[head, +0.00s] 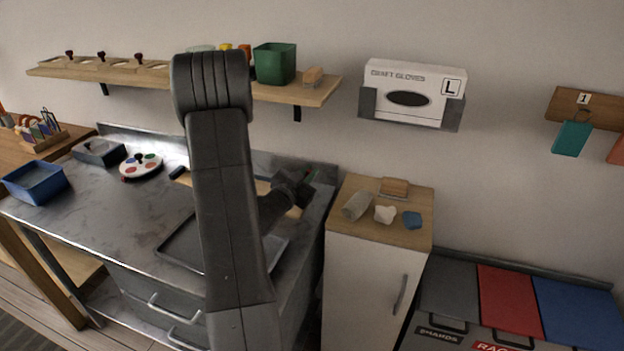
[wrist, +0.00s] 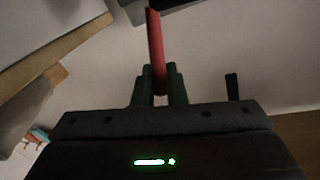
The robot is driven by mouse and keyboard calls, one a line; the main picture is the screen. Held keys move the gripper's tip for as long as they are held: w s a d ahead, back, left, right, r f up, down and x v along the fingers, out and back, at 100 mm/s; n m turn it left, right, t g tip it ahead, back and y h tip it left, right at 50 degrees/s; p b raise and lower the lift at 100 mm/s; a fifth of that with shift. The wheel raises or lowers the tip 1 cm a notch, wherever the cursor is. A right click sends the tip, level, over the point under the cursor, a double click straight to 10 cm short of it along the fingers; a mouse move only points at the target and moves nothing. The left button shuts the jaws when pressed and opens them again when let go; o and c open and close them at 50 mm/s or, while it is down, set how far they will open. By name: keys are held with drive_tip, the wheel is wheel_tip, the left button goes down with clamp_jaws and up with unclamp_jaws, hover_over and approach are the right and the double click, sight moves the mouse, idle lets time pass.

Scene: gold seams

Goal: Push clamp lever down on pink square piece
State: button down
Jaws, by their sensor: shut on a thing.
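My gripper (wrist: 160,72) shows its two green fingers closed on a slim red bar (wrist: 155,38) in the wrist view. The bar sticks out well past the fingertips; I cannot tell whether it is the clamp lever. In the head view my gripper (head: 308,177) is small, near the right end of the steel bench, and partly blends into the dark wrist. No pink square piece or clamp can be made out in either view. My arm hides the middle of the bench.
The steel bench (head: 85,205) holds a blue tray (head: 36,183), a paint palette (head: 141,167) and a dark flat tray (head: 180,245). A shelf (head: 320,92) runs above. The cabinet (head: 375,285) at right bears a blue piece (head: 412,220) and other small items.

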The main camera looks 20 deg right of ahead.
drive_tip(key=shift+w+a+r+n, duration=0.15)
drive_tip(key=shift+w+n, duration=0.05)
drive_tip(key=shift+n, duration=0.3)
drive_tip(key=c, duration=1.8)
unclamp_jaws()
drive_tip(key=shift+o, duration=1.2)
drive_tip(key=shift+w+a+t, duration=0.1)
drive_tip(key=shift+a+t, duration=0.15)
drive_tip(key=shift+t, duration=0.05)
drive_tip(key=shift+d, duration=0.1)
drive_tip(key=shift+r, duration=0.25)
wheel_tip(320, 180, up, 9)
drive_tip(key=shift+r, duration=0.2)
